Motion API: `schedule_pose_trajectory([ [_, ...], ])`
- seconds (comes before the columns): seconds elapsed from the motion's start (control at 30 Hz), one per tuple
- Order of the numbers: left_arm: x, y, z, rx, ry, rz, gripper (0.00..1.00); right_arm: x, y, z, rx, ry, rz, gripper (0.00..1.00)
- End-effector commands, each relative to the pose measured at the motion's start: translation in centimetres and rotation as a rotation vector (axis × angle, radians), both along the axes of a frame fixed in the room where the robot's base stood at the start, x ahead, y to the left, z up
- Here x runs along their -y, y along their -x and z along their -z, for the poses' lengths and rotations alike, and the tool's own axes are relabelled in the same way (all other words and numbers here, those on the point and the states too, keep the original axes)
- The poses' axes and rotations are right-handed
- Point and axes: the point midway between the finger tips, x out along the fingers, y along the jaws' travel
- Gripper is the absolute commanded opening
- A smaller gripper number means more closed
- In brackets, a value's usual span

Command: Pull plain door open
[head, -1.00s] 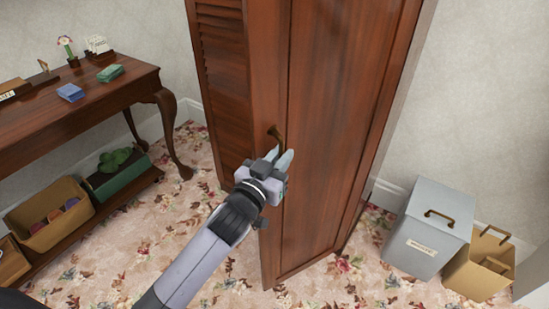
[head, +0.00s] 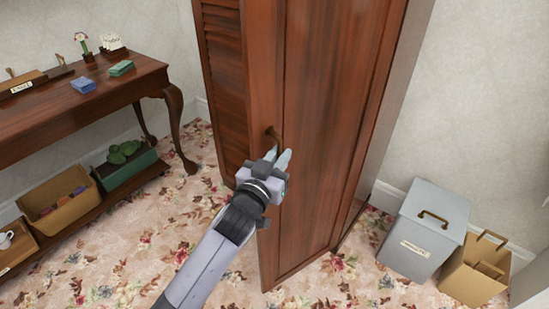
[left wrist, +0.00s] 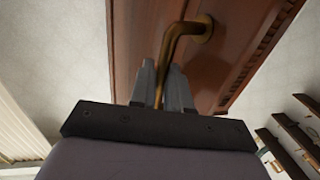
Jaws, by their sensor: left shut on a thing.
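The plain door (head: 325,140) is the smooth reddish-brown wooden door of a tall cabinet, to the right of a louvered door (head: 222,85). It stands ajar, its handle-side edge out in front of the louvered door. Its curved brass handle (head: 275,136) is near that edge; the handle also shows in the left wrist view (left wrist: 181,32). My left gripper (head: 277,158) is at the handle. In the left wrist view its fingers (left wrist: 162,82) are shut on the lower end of the handle, which runs between them. The cabinet's inside is hidden. My right gripper is not in view.
A wooden side table (head: 130,85) with small items on top and boxes on its lower shelf stands at the left. A grey lidded bin (head: 420,235) and a tan box (head: 468,278) stand right of the cabinet. Flowered carpet (head: 125,255) is clear in front.

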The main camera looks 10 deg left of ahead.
Motion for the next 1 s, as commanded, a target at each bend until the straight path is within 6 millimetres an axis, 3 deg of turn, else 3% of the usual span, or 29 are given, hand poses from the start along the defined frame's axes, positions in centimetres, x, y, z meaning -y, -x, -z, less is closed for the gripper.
schedule_pose_trajectory([
  [0.03,0.8,0.01,-0.68,0.014,0.007,0.013,0.0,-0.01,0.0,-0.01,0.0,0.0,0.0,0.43],
  [0.63,0.96,-0.07,-0.7,0.014,0.01,0.014,0.0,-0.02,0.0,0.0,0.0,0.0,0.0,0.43],
  [0.67,0.97,-0.06,-0.71,0.014,0.01,0.014,0.26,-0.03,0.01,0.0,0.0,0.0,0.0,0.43],
  [0.7,0.97,-0.06,-0.69,0.014,0.01,0.014,0.29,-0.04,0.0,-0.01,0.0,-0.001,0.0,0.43],
  [1.0,0.62,-0.07,-0.32,0.006,0.004,0.007,0.29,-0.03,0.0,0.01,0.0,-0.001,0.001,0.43],
])
